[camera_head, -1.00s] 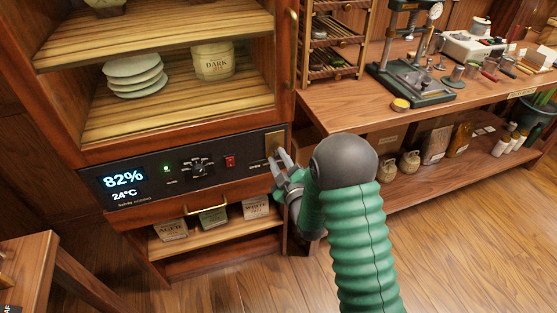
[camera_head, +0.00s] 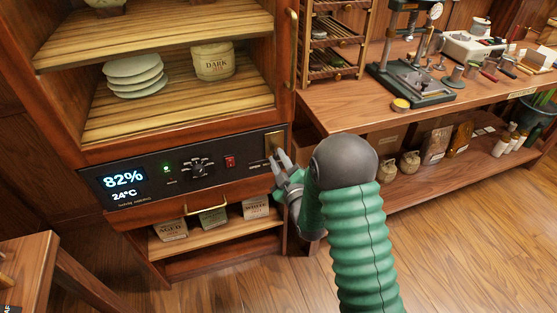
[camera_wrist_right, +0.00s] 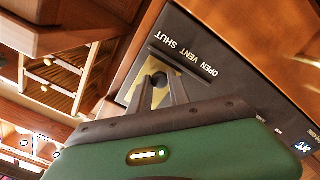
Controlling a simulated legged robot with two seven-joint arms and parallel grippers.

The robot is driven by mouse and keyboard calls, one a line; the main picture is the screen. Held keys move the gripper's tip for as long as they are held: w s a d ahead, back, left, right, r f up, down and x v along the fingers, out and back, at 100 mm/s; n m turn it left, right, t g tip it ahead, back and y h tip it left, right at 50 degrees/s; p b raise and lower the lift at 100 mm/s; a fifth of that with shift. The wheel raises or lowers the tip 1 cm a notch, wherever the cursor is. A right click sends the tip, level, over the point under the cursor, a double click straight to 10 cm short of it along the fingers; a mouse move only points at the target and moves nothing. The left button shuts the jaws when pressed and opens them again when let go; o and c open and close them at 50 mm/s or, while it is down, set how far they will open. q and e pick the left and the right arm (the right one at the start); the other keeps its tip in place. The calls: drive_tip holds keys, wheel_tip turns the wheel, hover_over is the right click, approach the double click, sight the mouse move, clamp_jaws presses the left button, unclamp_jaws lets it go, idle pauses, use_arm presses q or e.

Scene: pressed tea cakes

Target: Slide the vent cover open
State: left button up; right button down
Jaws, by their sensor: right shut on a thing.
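The vent cover is a small brass plate (camera_head: 273,141) at the right end of the dark control panel, below the cabinet's shelves. In the right wrist view, brass (camera_wrist_right: 152,66) shows around a dark round knob (camera_wrist_right: 158,79), and the lettering OPEN VENT SHUT (camera_wrist_right: 188,57) is beside it. My right gripper (camera_head: 277,155) is at the cover. In the wrist view its two fingers (camera_wrist_right: 160,88) close around the knob from both sides. In the head view the fingers hide the plate's lower part. My left gripper is in neither current view.
The panel (camera_head: 150,175) carries a lit display, a dial and a red switch (camera_head: 230,161). A brass handle (camera_head: 206,207) sits below it, above a shelf with labelled packets. A wooden workbench (camera_head: 350,110) with a press stands to the right. The floor in front is clear.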

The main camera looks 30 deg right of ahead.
drive_tip(key=shift+f, duration=0.15)
idle(0.3)
drive_tip(key=a, duration=0.2)
drive_tip(key=w+a, duration=0.1)
drive_tip(key=a, duration=0.2)
drive_tip(key=shift+a+b, duration=0.15)
drive_tip(key=shift+b, duration=0.25)
drive_tip(key=c, duration=1.2)
unclamp_jaws()
